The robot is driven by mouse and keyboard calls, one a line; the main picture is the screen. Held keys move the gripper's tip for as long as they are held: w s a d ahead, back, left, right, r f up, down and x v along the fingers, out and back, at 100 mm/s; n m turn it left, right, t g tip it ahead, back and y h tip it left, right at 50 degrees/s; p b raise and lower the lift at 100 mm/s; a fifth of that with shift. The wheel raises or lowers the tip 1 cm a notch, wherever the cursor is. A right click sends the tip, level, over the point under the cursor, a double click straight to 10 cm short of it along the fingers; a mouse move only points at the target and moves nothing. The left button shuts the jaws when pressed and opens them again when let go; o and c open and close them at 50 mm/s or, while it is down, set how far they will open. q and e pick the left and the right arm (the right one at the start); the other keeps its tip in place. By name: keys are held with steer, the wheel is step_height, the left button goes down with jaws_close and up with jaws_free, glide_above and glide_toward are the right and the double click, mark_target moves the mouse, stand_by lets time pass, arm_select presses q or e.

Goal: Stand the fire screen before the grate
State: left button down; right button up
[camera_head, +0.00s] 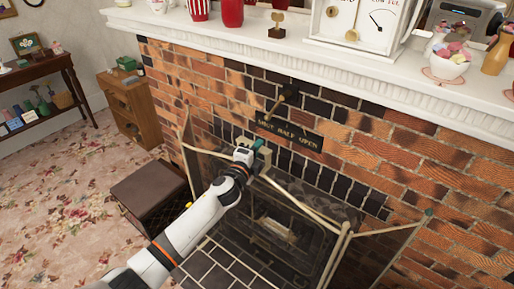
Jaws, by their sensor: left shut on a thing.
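The fire screen (302,206) has pale brass-coloured rails and see-through dark mesh, with side panels angled from a middle panel. It is in front of the fireplace opening, and its lower edge runs out of the picture, so I cannot tell whether it rests on the hearth. My left gripper (256,151) is shut on the screen's top rail near the left end of the middle panel. The grate (272,229) shows only dimly through the mesh in the dark opening. My right gripper is not in view.
The brick surround carries a dark plate (290,132) and a brass lever (282,102). A white mantel (300,54) with ornaments overhangs above. A dark box (150,188) stands left of the screen. A wooden cabinet (130,108) stands further left. Flowered carpet (70,200) is clear there.

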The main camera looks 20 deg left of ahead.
mark_target(253, 186)
arm_select(q)
step_height(253, 186, down, 9)
steer(key=b, duration=0.9)
steer(key=shift+f, duration=0.2)
steer(key=shift+f+b, duration=1.35)
steer(key=shift+f, duration=0.2)
stand_by(1.7)
stand_by(0.5)
steer(key=c, duration=1.5)
jaws_free()
steer(key=shift+s+d, duration=0.1)
steer(key=shift+s, duration=0.05)
steer(key=shift+o, duration=1.3)
steer(key=shift+s+f, duration=0.1)
steer(key=shift+f, duration=0.45)
steer(key=shift+o, duration=0.6)
steer(key=shift+r, duration=0.15)
steer(key=shift+r, duration=0.1)
